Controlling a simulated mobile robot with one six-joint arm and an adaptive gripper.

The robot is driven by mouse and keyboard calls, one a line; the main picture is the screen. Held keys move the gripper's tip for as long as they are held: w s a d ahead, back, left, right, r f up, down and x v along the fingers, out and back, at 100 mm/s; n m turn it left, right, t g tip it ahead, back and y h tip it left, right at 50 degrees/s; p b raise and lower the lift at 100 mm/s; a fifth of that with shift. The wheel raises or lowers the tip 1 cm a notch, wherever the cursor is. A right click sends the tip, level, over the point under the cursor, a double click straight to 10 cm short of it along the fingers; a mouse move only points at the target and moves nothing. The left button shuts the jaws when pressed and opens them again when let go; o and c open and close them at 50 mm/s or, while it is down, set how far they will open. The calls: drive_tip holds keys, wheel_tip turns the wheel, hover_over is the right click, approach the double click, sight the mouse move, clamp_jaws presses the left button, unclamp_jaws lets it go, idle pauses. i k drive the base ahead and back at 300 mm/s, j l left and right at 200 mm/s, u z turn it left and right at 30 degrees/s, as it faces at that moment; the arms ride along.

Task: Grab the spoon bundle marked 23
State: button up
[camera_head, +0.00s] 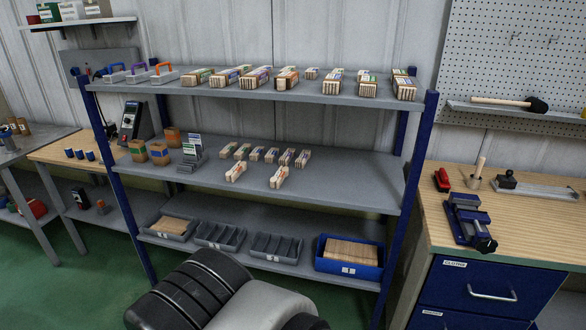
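Several wrapped stick bundles (257,153) lie in a row on the middle shelf (340,185). Two more bundles lie in front of them, a left one (235,172) and a right one (278,177), both pale with reddish marks. Larger bundles (255,77) with coloured wraps stand along the top shelf (310,92). The numbers on the bundles are too small to read, so I cannot tell which is marked 23. My gripper is not in view; only dark and grey parts of my own body show at the bottom.
Small boxes (159,153) stand left on the middle shelf. The lower shelf holds grey trays (220,236) and a blue bin (349,270) of sticks. Blue posts (418,150) bound the rack. A workbench (530,215) with a vise (468,220) stands right. The middle shelf's right part is bare.

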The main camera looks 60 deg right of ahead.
sight(232, 175)
drive_tip(key=i+l+z, duration=0.15)
drive_tip(key=l+z, duration=0.15)
drive_tip(key=z, duration=0.2)
drive_tip(key=i+l+z, duration=0.2)
drive_tip(key=z, duration=0.25)
drive_tip(key=i+l+z, duration=0.25)
drive_tip(key=z, duration=0.25)
